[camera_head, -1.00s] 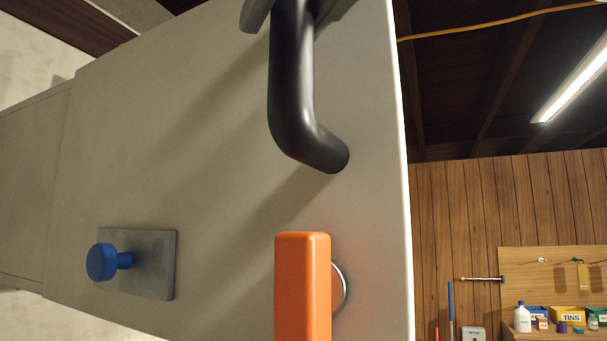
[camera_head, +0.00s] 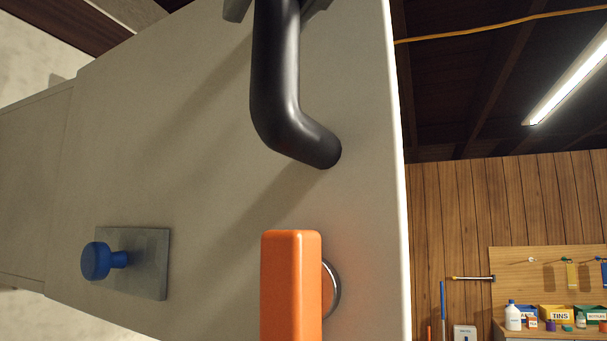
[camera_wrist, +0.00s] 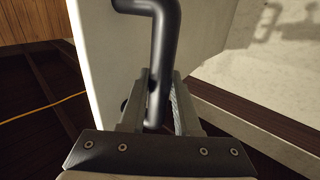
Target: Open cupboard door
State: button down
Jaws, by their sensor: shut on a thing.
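The pale cupboard door (camera_head: 200,130) fills much of the head view. Its free edge is on the right, and it also shows in the wrist view (camera_wrist: 92,70). A black bent bar handle (camera_head: 278,90) is fixed to the door and runs up out of the head view. My gripper (camera_wrist: 160,100) is shut on this handle, with one finger on each side of the bar in the wrist view. In the head view only small parts of the gripper show at the top edge. How far the door stands open cannot be told.
Below the handle, an orange grip (camera_head: 291,285) with a round metal base sticks out from the door. A blue knob (camera_head: 97,261) on a grey plate (camera_head: 148,265) is at lower left. Beyond the door's edge, a shelf (camera_head: 540,332) holds bottles and bins before a wood-panelled wall.

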jog(key=c, duration=0.6)
grip_release()
jog(key=shift+s, duration=0.1)
jog(key=p+v, duration=0.1)
jog(key=v, duration=1.6)
jog(key=shift+s+f, duration=0.1)
jog(key=shift+s, duration=0.05)
jog(key=shift+d, duration=0.1)
